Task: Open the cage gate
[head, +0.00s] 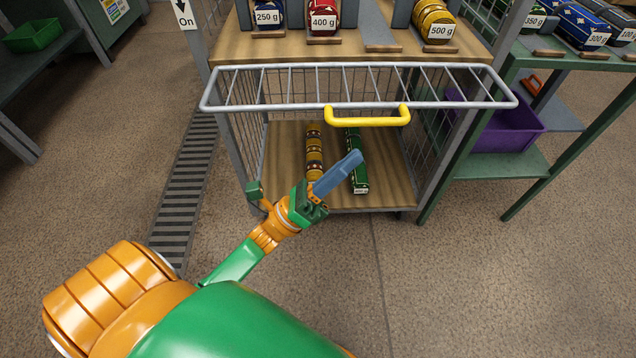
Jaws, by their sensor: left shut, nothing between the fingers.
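The cage gate (268,105) is a grey wire panel with a rounded frame at the front of a wheeled cage. It shows strongly foreshortened, jutting out toward me from the upper shelf's front edge. Its yellow handle (368,121) is on the near rail. The lower bay beneath shows without gate bars across it. My left gripper (356,159) is shut and empty, its blue fingers pointing up and right. In the picture it lies below the handle, apart from it, overlapping the lower bay. My right gripper is out of view.
The lower deck (282,160) holds a yellow patterned roll (314,150) and a green one (358,170). Labelled weights stand on the upper shelf (240,46). A green table with a purple bin (512,130) stands right. A floor grate (185,185) runs left. The floor in front is clear.

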